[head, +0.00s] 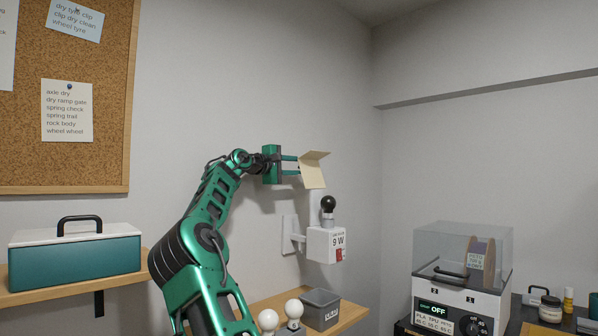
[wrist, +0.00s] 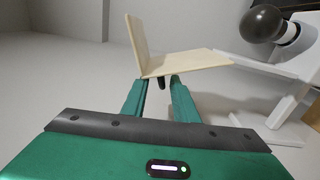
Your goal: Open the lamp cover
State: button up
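The lamp is a white box (head: 326,245) marked "9 W" on a wall bracket, with a dark bulb (head: 328,204) upright on top. The bulb also shows at the upper right of the wrist view (wrist: 262,24).
A shelf below holds two white bulbs (head: 293,309) and a grey box (head: 320,310). A teal toolbox (head: 75,255) is at left. A clear-lidded machine (head: 461,277) reading "OFF" stands at right. The wall around the lamp is bare.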

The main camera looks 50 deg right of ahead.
jog(key=w+a, duration=0.1)
jog(key=a, duration=0.6)
jog(key=shift+w, duration=0.15)
jog(key=shift+f, duration=0.1)
jog(key=c, duration=0.4)
jog(key=shift+w+a+n, duration=0.1)
jog(key=shift+a+n, duration=0.2)
grip_shut()
jog(key=a+f+n+t+y, duration=0.1)
jog(key=a+n+t, duration=0.35)
jog(key=n, duration=0.25)
jog(key=s+d+y, duration=0.1)
jog(key=d, duration=0.6)
jog(key=shift+s+d+f+n, duration=0.35)
jog(key=shift+s+f+n, duration=0.05)
